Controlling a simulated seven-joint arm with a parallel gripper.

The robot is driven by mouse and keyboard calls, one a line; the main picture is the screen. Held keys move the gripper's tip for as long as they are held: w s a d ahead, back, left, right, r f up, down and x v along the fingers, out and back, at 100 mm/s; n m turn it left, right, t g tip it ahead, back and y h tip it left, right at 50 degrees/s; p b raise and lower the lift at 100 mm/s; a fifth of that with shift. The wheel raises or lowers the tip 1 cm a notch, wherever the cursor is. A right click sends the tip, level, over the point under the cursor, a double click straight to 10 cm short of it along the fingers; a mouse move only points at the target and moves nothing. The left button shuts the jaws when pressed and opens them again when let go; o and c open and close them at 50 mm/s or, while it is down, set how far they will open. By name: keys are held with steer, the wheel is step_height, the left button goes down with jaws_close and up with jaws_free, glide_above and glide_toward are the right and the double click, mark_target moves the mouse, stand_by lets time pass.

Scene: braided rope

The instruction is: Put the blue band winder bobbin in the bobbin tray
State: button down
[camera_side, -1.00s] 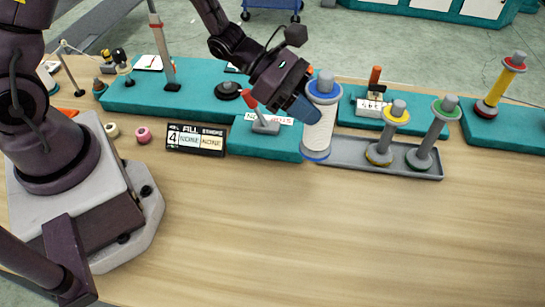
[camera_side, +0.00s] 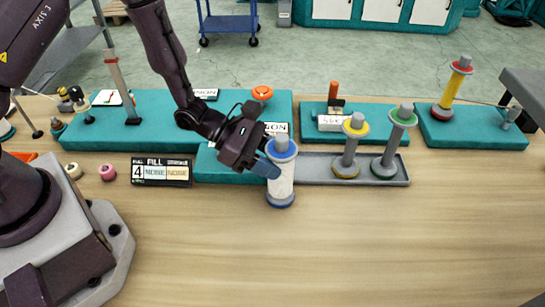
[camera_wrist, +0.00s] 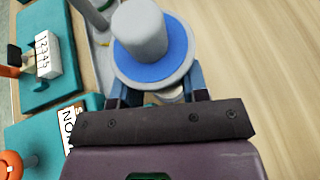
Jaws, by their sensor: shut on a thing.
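The blue-banded bobbin (camera_side: 281,185) is upright, with a white wound body, blue rims and a grey top knob. My gripper (camera_side: 268,166) is shut on it from the left, just below the upper flange. In the wrist view the blue flange (camera_wrist: 178,68) and grey knob fill the space above my gripper (camera_wrist: 157,97), and the lower body is mostly hidden. The grey bobbin tray (camera_side: 315,172) holds a yellow-banded bobbin (camera_side: 350,150) and a green-banded bobbin (camera_side: 393,145). The blue bobbin's base appears at the tray's front left corner; I cannot tell whether it touches the table.
Teal platforms (camera_side: 230,165) stand behind and left of the tray. A black "FILL 4" sign (camera_side: 161,172) and a pink spool (camera_side: 107,172) are to the left. A red-and-yellow bobbin (camera_side: 455,85) stands on the right platform. The table front (camera_side: 330,250) is clear.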

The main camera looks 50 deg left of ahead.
steer(key=c, duration=0.6)
jaws_free()
steer(key=shift+f, duration=0.1)
steer(key=shift+s+a+r, duration=0.1)
steer(key=shift+a+r, duration=0.1)
steer(key=shift+r, duration=0.05)
steer(key=v, duration=1.1)
steer(key=s+d+r+m+g, duration=0.2)
steer(key=s+r+m+g, duration=0.2)
steer(key=r+m, duration=0.45)
steer(key=s+a+r+m+t+y, duration=0.1)
steer(key=s+a+r+m+y, duration=0.1)
steer(key=s+r+m+y, duration=0.1)
steer(key=s+a+r+m+t+y, duration=0.1)
steer(key=s+a+r+m+y, duration=0.2)
steer(key=m, duration=0.4)
steer(key=s+a+r+m+t+y, duration=0.1)
steer(key=s+a+r+m+y, duration=0.1)
steer(key=s+r+m+y, duration=0.2)
step_height(320, 180, up, 3)
steer(key=shift+a+f+m+y, duration=0.2)
steer(key=shift+m+y, duration=0.2)
steer(key=shift+m, duration=0.45)
